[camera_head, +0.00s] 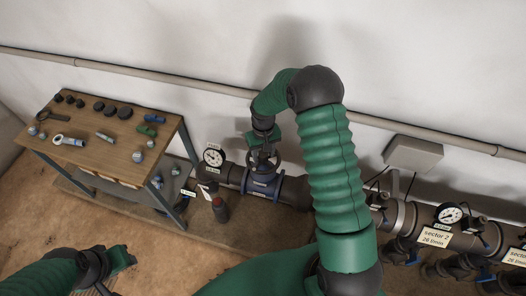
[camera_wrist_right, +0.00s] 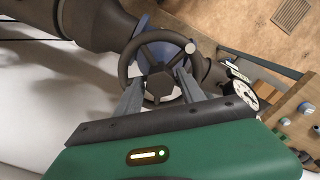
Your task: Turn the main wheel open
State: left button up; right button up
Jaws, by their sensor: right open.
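The main wheel, a dark round handwheel (camera_head: 262,161), sits on a blue-flanged valve body (camera_head: 264,184) in the pipe by the wall. In the right wrist view the wheel (camera_wrist_right: 126,58) shows its spokes, hub and a pale knob on the rim. My right gripper (camera_head: 262,147) is above the wheel, fingers pointing at it. In the wrist view its two fingers (camera_wrist_right: 159,88) are apart, one on each side of the hub, over the near rim; I cannot tell whether they touch it. My left gripper (camera_head: 121,259) is low at the left, away from the wheel; its jaws are unclear.
A pressure gauge (camera_head: 213,156) stands left of the valve. A workbench (camera_head: 88,128) with caps and fittings is at the left. Sector pipes with a gauge (camera_head: 450,215) run right. Floor is clear in front.

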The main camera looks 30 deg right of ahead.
jog(key=shift+f, duration=0.2)
grip_shut()
jog(key=shift+a+n+b, duration=0.1)
jog(key=shift+n+b, duration=0.35)
jog(key=shift+n, duration=1.45)
grip_release()
